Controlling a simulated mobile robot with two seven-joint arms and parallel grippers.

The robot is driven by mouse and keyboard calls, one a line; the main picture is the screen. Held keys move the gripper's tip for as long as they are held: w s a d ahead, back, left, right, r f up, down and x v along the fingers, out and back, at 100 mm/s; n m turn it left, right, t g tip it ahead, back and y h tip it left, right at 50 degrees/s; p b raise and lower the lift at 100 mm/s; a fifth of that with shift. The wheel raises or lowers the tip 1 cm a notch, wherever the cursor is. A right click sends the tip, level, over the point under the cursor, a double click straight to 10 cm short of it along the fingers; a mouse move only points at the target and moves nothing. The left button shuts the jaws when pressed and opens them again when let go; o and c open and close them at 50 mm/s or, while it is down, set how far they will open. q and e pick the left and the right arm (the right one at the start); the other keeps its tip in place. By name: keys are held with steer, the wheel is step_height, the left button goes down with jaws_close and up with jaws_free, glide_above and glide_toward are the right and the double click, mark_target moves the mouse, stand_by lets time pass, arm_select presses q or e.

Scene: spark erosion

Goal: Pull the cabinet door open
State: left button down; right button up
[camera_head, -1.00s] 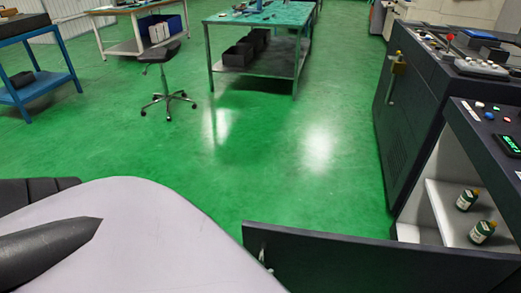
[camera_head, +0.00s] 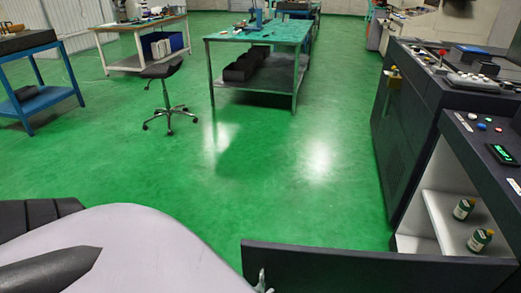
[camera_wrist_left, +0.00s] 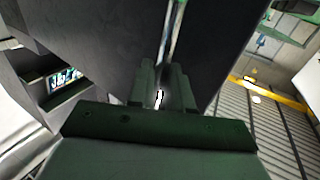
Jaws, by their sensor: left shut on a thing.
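The dark cabinet door (camera_head: 375,270) stands wide open across the bottom of the head view, its edge toward me. It is joined to the cabinet (camera_head: 480,140) at the right, whose white inside shows. In the left wrist view the door's dark face (camera_wrist_left: 95,45) fills the upper middle. A slim metal handle (camera_wrist_left: 174,40) runs down it to my left gripper (camera_wrist_left: 162,78), which is shut on it. In the head view only a small pale piece shows at the door's left end, and the gripper is mostly hidden. My right gripper is not in view.
Two green bottles (camera_head: 464,209) (camera_head: 480,240) stand inside the cabinet. A dark machine (camera_head: 405,120) is behind it. A stool (camera_head: 165,95) and a green-topped table (camera_head: 258,35) stand farther back. The green floor between is clear.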

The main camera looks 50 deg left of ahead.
arm_select(q)
steer(key=c, duration=1.2)
jaws_free()
steer(key=shift+w+d, duration=0.2)
steer(key=shift+d, duration=0.05)
steer(key=shift+a, duration=0.1)
steer(key=shift+s, duration=0.2)
steer(key=s, duration=0.4)
steer(key=s+d, duration=0.1)
steer(key=s, duration=0.1)
steer(key=shift+s, duration=0.4)
steer(key=shift+w+d+r+m+g+h+p, duration=0.65)
steer(key=shift+w+d+r+g+h+p, duration=0.15)
steer(key=shift+d+r+g+p, duration=0.3)
steer(key=shift+w+d+r+m+g+h+p, duration=0.65)
steer(key=shift+w+d+r+g+p, duration=0.25)
steer(key=shift+d+r+g, duration=0.4)
steer(key=shift+w+d+r+m+g+h+p, duration=0.6)
steer(key=shift+w+d+r+g+h+p, duration=0.2)
steer(key=shift+d+r+g+p, duration=0.35)
